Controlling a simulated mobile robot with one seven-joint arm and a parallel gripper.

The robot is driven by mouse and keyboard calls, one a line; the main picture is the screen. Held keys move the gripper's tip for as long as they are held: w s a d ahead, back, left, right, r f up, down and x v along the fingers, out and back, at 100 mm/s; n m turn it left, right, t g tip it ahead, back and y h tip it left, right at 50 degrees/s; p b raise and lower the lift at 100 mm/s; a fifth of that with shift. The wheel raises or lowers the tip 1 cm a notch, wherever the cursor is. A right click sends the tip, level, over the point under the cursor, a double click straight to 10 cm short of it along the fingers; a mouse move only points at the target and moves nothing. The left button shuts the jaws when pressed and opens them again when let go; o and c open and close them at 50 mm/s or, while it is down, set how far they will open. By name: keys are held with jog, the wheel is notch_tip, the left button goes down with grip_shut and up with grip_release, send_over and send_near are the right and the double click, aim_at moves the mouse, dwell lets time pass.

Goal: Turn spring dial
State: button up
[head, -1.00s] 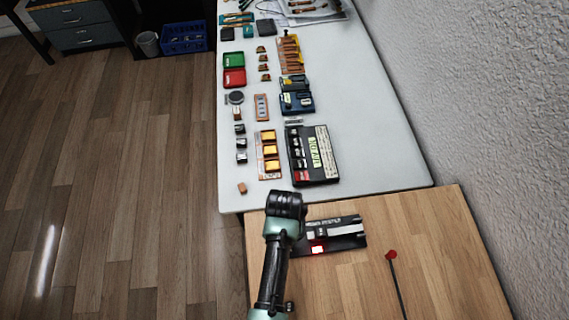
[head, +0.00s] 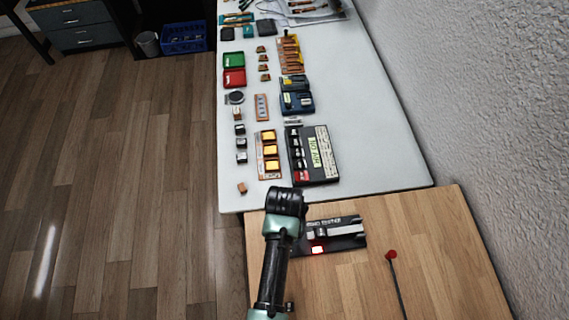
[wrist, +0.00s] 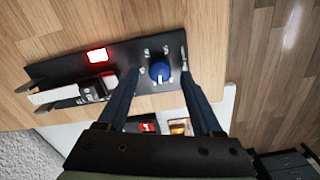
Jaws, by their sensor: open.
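The spring dial (wrist: 161,72) is a blue knob with a pale mark on a black tester plate (wrist: 60,84). The plate also shows in the head view (head: 350,241), lying on the wooden table; there my arm hides the dial. My gripper (wrist: 159,69) is open, with one finger to each side of the knob. Small gaps show between the fingers and the knob, and I cannot tell if either touches it. A lit red square (wrist: 97,55) and a pale bar with a black-and-white block (wrist: 94,88) sit on the plate beside the dial.
A red-tipped rod (head: 391,255) lies on the wooden table (head: 440,230) to the right of the plate. Behind is a white table (head: 365,130) with a black box (head: 326,178), yellow blocks and several small parts. A wall runs along the right.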

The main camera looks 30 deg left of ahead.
notch_tip(320, 180, up, 12)
jog(key=shift+f+b, duration=0.2)
jog(key=shift+b, duration=0.25)
jog(key=shift+d, duration=0.1)
dwell(0.4)
